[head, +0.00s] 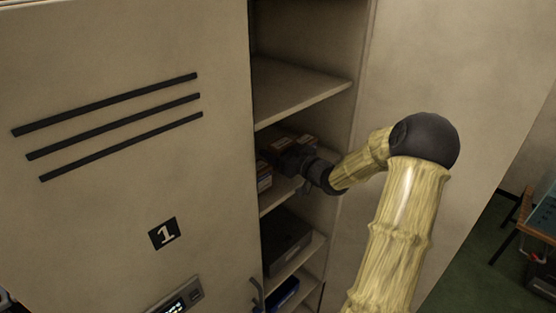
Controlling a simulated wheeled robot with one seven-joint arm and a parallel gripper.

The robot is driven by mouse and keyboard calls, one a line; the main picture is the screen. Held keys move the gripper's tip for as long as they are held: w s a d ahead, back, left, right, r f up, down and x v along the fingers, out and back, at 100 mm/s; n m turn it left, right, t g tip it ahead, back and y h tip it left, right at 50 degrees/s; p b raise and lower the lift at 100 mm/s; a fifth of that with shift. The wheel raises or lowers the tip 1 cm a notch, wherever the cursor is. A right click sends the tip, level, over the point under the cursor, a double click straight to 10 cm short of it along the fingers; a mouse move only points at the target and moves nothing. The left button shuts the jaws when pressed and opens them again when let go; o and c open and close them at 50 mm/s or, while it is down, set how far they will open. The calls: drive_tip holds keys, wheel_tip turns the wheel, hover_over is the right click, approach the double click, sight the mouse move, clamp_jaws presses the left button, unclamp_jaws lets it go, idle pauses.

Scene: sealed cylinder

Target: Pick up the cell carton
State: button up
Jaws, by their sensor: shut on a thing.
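My gripper (275,158) reaches into the open part of a beige metal locker, over a middle shelf. It is shut on a small brown and orange carton, which I take to be the cell carton (265,182). This carton shows only in part, below the gripper and beside the door edge. The dark gripper and the door hide its rest and the contact. I cannot tell whether it is lifted off the shelf. Another brownish carton (307,141) shows just behind the gripper.
The locker door (120,190), marked 1, stands close on the left. An empty shelf (305,92) is just above the gripper. A dark box (287,247) lies on the shelf below, and a blue thing (284,292) lower still. A table (540,215) stands far right.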

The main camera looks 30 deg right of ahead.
sight(277, 140)
wheel_tip(277, 140, up, 6)
drive_tip(key=shift+f+b, duration=0.15)
drive_tip(key=shift+b, duration=0.55)
drive_tip(key=shift+w+r, duration=0.1)
drive_tip(key=shift+r, duration=0.45)
drive_tip(key=shift+d, duration=0.15)
drive_tip(key=shift+a, duration=0.25)
drive_tip(key=shift+d, duration=0.1)
